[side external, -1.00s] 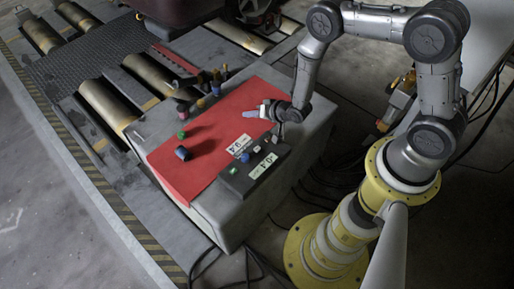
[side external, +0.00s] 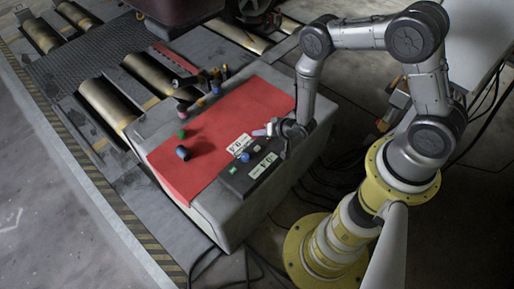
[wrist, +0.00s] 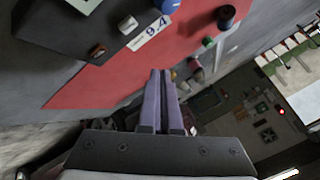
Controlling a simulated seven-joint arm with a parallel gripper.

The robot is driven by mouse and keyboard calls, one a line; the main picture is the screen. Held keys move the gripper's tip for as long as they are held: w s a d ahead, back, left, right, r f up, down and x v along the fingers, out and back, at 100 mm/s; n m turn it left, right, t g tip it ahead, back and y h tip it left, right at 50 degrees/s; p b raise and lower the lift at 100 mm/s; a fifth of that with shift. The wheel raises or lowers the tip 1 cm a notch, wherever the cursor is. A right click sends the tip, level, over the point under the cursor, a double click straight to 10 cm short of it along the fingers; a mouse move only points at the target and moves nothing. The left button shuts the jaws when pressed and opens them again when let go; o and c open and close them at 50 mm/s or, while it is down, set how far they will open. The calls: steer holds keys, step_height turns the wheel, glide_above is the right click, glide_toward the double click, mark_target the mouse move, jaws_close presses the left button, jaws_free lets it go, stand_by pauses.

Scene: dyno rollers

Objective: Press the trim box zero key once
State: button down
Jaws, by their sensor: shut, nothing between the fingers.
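The dark trim box (side external: 240,180) sits at the near right of the bench, with a pale display (side external: 263,165), a green key (side external: 232,170) and a blue knob (side external: 245,157). In the wrist view the box (wrist: 60,25) is at the upper left, with an amber key (wrist: 97,50) and a pale round key (wrist: 128,25). I cannot read which one is the zero key. My gripper (side external: 260,132) is above the far right end of the box, apart from it. In the wrist view its fingers (wrist: 160,75) are shut together and empty.
A red mat (side external: 200,130) covers the bench top. A dark cylinder (side external: 183,153) and a green piece (side external: 182,134) lie on it. A white card (wrist: 150,33) reading 9.4 lies beside the box.

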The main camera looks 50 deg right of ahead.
steer(key=shift+f, duration=3.3)
steer(key=shift+f, duration=0.1)
steer(key=shift+f, duration=0.3)
steer(key=shift+f, duration=0.35)
steer(key=shift+r, duration=0.75)
steer(key=shift+r, duration=2.55)
